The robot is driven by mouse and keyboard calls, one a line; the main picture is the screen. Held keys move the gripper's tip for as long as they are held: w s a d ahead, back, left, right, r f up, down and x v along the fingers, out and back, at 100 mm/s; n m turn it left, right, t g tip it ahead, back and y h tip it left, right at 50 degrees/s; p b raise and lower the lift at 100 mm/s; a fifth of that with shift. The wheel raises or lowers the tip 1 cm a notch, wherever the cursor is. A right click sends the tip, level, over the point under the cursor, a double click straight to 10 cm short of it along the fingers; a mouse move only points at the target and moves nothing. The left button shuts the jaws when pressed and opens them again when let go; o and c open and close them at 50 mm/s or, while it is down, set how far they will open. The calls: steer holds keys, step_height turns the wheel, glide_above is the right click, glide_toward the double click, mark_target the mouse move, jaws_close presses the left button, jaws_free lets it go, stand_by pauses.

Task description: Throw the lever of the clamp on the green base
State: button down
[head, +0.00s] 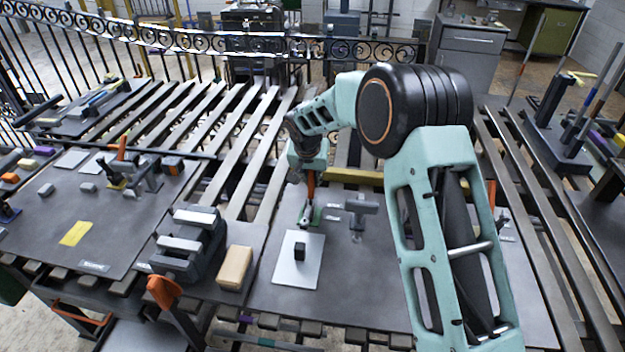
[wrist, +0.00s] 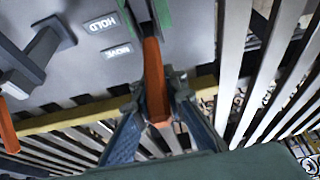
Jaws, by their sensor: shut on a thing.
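The clamp's green base (head: 312,215) is on the dark plate in the head view, partly hidden behind my gripper and the lever. In the wrist view the green base (wrist: 165,14) shows at the top edge. The orange lever (head: 311,182) stands roughly upright from it. In the wrist view the lever (wrist: 155,70) runs down between the fingers. My gripper (wrist: 155,88) is shut on the orange lever, one finger on each side. In the head view my gripper (head: 309,172) is above the green base. The clamp's jaw end is hard to make out.
HOLD (wrist: 102,23) and MOVE (wrist: 118,51) labels lie beside the base. A pale plate (head: 285,278) with a black cube (head: 299,252) lies in front. Another orange-handled clamp (head: 122,148) is at left. A yellow bar (head: 352,176) lies behind.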

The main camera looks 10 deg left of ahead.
steer(key=b, duration=0.2)
steer(key=shift+s+f+b, duration=0.1)
steer(key=shift+f+b, duration=0.1)
steer(key=shift+b, duration=0.1)
steer(key=t+b, duration=0.1)
steer(key=b, duration=0.5)
steer(key=s+t+b, duration=0.1)
steer(key=b, duration=0.5)
steer(key=s+t+b, duration=0.1)
steer(key=t+b, duration=0.1)
steer(key=b, duration=0.4)
steer(key=shift+s+r+b, duration=0.2)
steer(key=shift+r+b, duration=0.05)
steer(key=shift+b, duration=0.1)
steer(key=shift+r, duration=0.15)
steer(key=c, duration=1.9)
jaws_free()
steer(key=shift+c, duration=0.2)
steer(key=shift+s+r, duration=0.1)
steer(key=v, duration=1.2)
steer(key=shift+d, duration=0.15)
